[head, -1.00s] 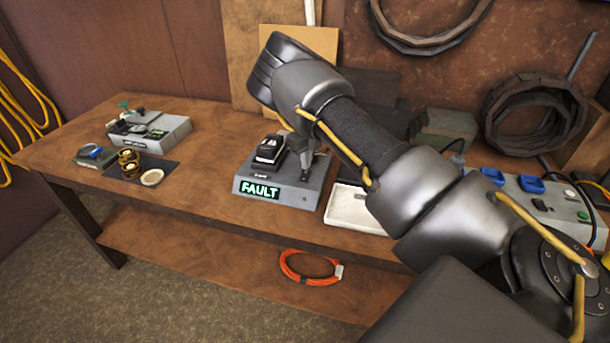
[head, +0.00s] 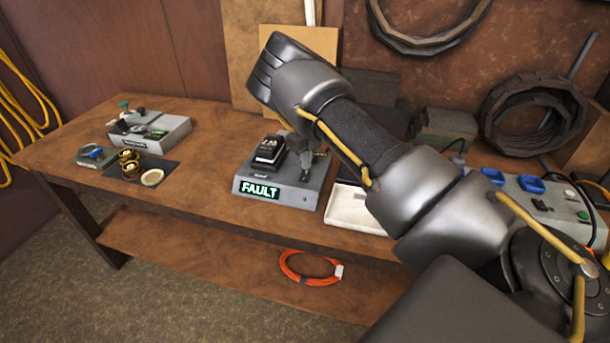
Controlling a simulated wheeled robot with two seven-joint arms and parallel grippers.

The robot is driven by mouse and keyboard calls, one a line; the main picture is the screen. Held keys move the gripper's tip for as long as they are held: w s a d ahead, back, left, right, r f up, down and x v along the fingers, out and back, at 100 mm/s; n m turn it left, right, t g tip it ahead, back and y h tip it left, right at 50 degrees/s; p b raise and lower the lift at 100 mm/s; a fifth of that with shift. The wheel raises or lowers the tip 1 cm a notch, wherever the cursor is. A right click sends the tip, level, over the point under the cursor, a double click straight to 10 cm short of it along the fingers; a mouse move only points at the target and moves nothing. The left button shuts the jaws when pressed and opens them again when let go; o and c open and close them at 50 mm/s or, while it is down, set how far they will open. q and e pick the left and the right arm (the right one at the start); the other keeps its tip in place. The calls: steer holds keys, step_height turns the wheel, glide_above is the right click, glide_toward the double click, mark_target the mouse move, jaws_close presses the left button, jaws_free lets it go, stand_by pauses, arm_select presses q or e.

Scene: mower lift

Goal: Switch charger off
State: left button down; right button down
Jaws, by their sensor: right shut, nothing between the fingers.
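The grey charger (head: 300,196) sits on the workbench near its front edge. Its front display (head: 260,189) reads FAULT in lit green letters. A black battery (head: 269,150) sits on the left part of its top. My right gripper (head: 305,177) reaches down from behind my forearm to the right part of the charger's top, beside the battery. It is shut and empty. It is small and dark here, so I cannot tell whether it touches the charger. I cannot make out the switch, which the gripper may hide. My left gripper is out of view.
A white tray (head: 352,211) lies just right of the charger, partly behind my arm. A second grey device (head: 172,134) stands at the bench's left. A grey box with blue sockets (head: 532,185) is at right. Bare bench (head: 215,165) lies left of the charger.

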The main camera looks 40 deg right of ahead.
mark_target(306, 172)
steer(key=shift+f+b, duration=0.55)
steer(key=shift+f, duration=0.4)
stand_by(0.6)
steer(key=shift+r, duration=0.1)
steer(key=shift+r+p, duration=2.55)
steer(key=shift+r, duration=0.95)
